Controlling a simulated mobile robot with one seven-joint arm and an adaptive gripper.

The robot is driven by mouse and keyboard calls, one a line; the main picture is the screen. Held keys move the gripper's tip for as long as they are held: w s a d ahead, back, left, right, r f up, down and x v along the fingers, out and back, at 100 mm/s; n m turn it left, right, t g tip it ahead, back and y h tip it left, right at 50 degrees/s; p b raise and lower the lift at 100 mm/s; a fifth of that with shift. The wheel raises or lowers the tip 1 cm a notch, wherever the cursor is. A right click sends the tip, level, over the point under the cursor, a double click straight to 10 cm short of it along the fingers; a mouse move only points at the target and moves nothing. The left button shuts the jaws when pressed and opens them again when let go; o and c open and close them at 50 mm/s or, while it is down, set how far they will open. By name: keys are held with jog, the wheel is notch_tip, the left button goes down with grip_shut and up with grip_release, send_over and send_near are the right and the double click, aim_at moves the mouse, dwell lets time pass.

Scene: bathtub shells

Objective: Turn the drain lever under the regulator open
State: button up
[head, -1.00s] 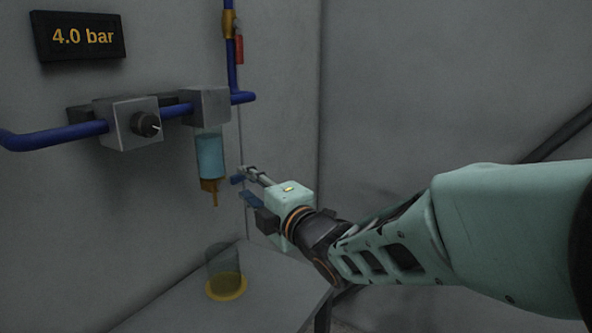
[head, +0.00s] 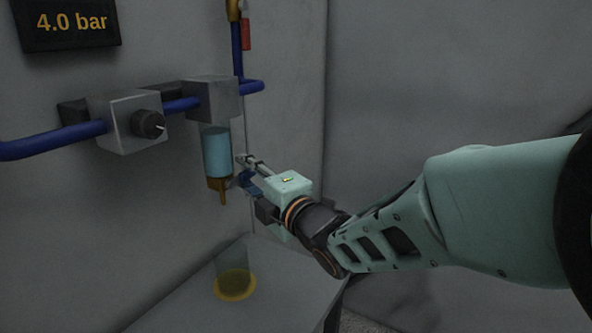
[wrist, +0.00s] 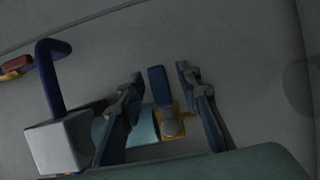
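The regulator (head: 132,122) is a grey block with a black knob on the blue pipe. Right of it hangs a filter with a clear blue bowl (head: 216,150) and a brass drain fitting (head: 220,188) at its bottom. In the wrist view a short blue lever (wrist: 158,84) sticks out by the brass drain fitting (wrist: 170,122). My gripper (head: 247,172) is just right of the drain in the head view. In the wrist view my gripper (wrist: 160,76) is open, with one finger on each side of the lever and visible gaps. The lever cannot be told apart in the head view.
A clear cup with a yellow base (head: 234,285) stands on the grey ledge (head: 190,308) below the drain. A "4.0 bar" display (head: 68,24) hangs on the wall. A blue pipe (head: 237,58) rises behind the filter.

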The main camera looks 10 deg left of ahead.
grip_shut()
dwell(0.3)
